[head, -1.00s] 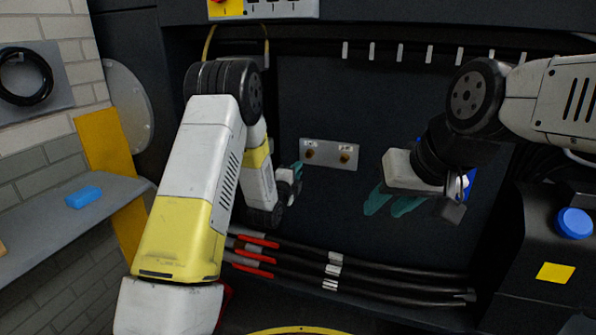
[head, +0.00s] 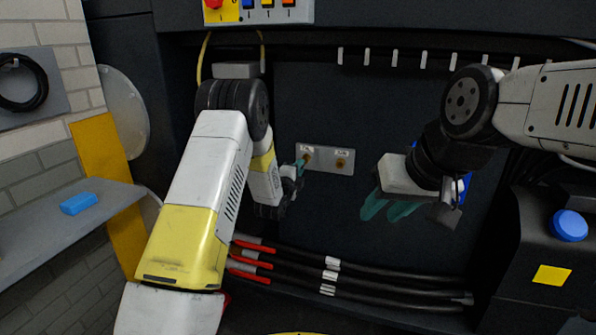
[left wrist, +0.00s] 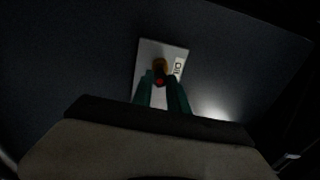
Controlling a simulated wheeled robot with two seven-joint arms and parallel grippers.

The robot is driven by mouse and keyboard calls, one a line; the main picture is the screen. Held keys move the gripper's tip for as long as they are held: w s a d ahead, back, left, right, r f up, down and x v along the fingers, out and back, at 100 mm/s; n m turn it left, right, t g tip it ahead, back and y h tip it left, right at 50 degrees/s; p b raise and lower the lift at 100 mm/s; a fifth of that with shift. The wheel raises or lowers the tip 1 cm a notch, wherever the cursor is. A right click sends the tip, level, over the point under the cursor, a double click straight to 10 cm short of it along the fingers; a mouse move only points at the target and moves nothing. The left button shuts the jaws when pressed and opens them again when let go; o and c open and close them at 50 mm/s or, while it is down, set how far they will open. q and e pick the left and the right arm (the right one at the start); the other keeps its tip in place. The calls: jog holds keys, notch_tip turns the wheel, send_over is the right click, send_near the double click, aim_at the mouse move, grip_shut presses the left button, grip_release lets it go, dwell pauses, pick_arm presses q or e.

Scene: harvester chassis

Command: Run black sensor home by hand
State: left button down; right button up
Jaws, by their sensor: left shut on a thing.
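A grey plate (head: 325,150) with two brass-coloured ports is on the dark panel, one port at its left end and the other (head: 341,162) to the right. My left gripper (head: 303,162) is at the left port, its teal fingers shut on a small dark piece with a reddish end, which I take for the black sensor (left wrist: 160,79). In the left wrist view this piece lines up with the brass port (left wrist: 159,64). The fingers hide most of it, and I cannot tell how deep it sits. My right gripper (head: 387,207) is off the panel with its teal fingers apart and empty.
Black cables (head: 385,286) with red sleeves run along the panel's bottom. A shelf (head: 70,218) with a blue block (head: 79,204) is at the left. A dark box with a blue cap (head: 569,226) stands at the right. A thin yellow cable (head: 205,55) hangs above my left arm.

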pick_arm(q)
jog(key=shift+x, duration=1.4)
jog(key=shift+s+f, duration=0.1)
dwell(0.8)
dwell(0.5)
